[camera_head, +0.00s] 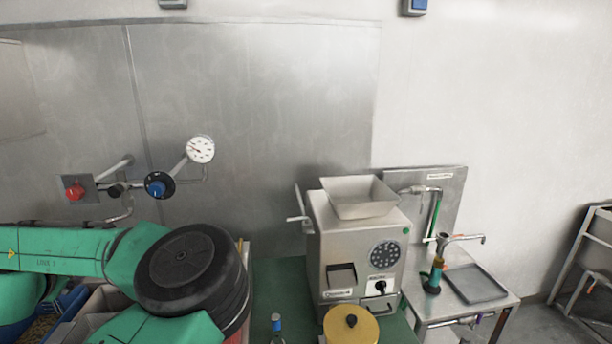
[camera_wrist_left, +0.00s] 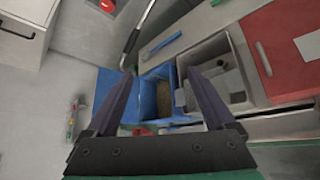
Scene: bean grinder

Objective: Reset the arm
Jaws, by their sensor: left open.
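My left arm, green with a black joint, fills the lower left of the head view, and its gripper is out of that picture. In the left wrist view my left gripper (camera_wrist_left: 159,72) is open, with two dark fingers spread apart and nothing visible between them. Beyond the fingers is a blue bin (camera_wrist_left: 108,87) with brownish contents. The grinder (camera_head: 318,243), a metal box with a square hopper (camera_head: 358,195) on top, stands in the middle of the head view, to the right of my arm. My right gripper is not in view.
A yellow lidded canister (camera_head: 350,329) and a small bottle (camera_head: 277,330) stand in front of the grinder. A metal stand with a tray (camera_head: 475,284) is at its right. A gauge (camera_head: 201,149) and valves are on the back wall. A grey bin (camera_wrist_left: 234,84) adjoins the blue one.

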